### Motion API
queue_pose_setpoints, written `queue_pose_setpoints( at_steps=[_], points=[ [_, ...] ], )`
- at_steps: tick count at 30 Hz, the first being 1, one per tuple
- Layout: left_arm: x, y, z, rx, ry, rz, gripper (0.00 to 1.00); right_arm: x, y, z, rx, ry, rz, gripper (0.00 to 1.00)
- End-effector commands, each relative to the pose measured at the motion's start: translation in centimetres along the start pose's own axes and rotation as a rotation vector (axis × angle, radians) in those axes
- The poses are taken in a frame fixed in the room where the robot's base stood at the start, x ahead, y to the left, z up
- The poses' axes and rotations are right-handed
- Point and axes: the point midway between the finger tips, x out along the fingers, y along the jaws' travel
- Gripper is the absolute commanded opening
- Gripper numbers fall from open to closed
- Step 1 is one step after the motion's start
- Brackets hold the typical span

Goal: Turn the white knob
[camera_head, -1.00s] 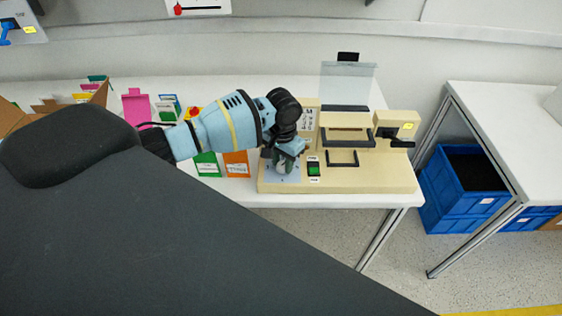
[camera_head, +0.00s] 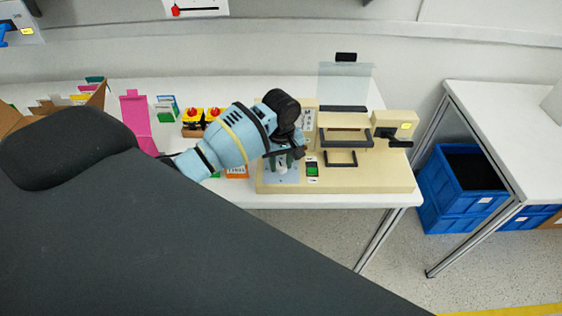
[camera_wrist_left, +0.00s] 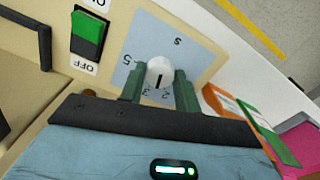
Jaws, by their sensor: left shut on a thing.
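The white knob (camera_wrist_left: 159,72) sits on a light blue-grey dial plate (camera_wrist_left: 203,54) on the beige device. It is round with a dark pointer line, and digits are printed around it. In the left wrist view my left gripper (camera_wrist_left: 160,84) has its green fingers on either side of the knob, shut on it. In the head view my left gripper (camera_head: 283,163) reaches down to the dial plate at the left end of the beige device (camera_head: 345,180), and the arm partly hides the knob. My right gripper is not in view.
Beside the dial is a green ON/OFF switch (camera_wrist_left: 87,36). Black handles (camera_head: 340,158) and a clear upright panel (camera_head: 345,82) are on the device. Coloured boxes (camera_head: 136,118) and red-topped yellow buttons (camera_head: 203,118) stand to the left. Blue crates (camera_head: 462,190) are below right.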

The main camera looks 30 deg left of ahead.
Motion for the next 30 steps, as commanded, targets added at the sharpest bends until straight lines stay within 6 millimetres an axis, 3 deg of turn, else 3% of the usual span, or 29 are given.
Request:
queue_pose_setpoints(
  at_steps=[15, 30],
  points=[
    [-0.07, 0.0, -0.05, -0.353, 0.001, 0.001, 0.09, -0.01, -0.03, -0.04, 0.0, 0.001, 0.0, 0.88],
    [-0.09, -0.02, -0.09, -0.427, 0.003, 0.001, 0.09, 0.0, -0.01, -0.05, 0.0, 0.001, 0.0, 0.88]
  ],
)
